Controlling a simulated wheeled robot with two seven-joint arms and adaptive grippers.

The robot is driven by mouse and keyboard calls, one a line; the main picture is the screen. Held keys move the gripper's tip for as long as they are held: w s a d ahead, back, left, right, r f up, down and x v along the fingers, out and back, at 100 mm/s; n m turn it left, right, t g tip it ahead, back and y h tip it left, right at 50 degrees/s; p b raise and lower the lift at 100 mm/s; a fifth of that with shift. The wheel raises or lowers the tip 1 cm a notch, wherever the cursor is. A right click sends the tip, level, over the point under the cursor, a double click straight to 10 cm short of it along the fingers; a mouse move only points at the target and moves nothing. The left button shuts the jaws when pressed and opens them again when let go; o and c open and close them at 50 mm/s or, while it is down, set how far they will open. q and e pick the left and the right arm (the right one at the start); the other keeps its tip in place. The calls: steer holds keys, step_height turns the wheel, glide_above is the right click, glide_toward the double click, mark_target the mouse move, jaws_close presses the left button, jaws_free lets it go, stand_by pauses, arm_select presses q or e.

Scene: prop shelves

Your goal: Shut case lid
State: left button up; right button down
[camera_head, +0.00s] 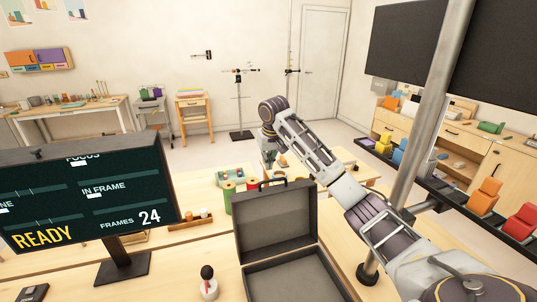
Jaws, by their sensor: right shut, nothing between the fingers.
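A dark grey case stands open on the light wooden table in the head view. Its lid (277,222) is raised nearly upright, with a handle on its top edge. Its base (292,277) lies in front of the lid, open and empty in the part I see; the picture's bottom edge cuts it off. My right gripper (269,160) points down above and behind the lid's top edge, apart from the lid as far as I can tell. It is small and partly hidden in this view, shut and empty. My left gripper is not in view.
A monitor (85,195) stands left of the case. A small dark-knobbed object (208,283) stands close to the case's left side. Green and brown rolls (228,196) stand behind it. A metal pole (425,130) rises at the right, beside a rail with coloured blocks (483,197).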

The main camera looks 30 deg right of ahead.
steer(key=shift+s+a+f+p, duration=0.2)
steer(key=shift+s+f+p, duration=0.25)
steer(key=shift+s, duration=0.4)
steer(key=shift+s+a+f+p, duration=0.25)
steer(key=shift+s+f, duration=0.3)
steer(key=shift+s, duration=0.25)
steer(key=shift+d+f, duration=0.1)
steer(key=shift+d, duration=0.05)
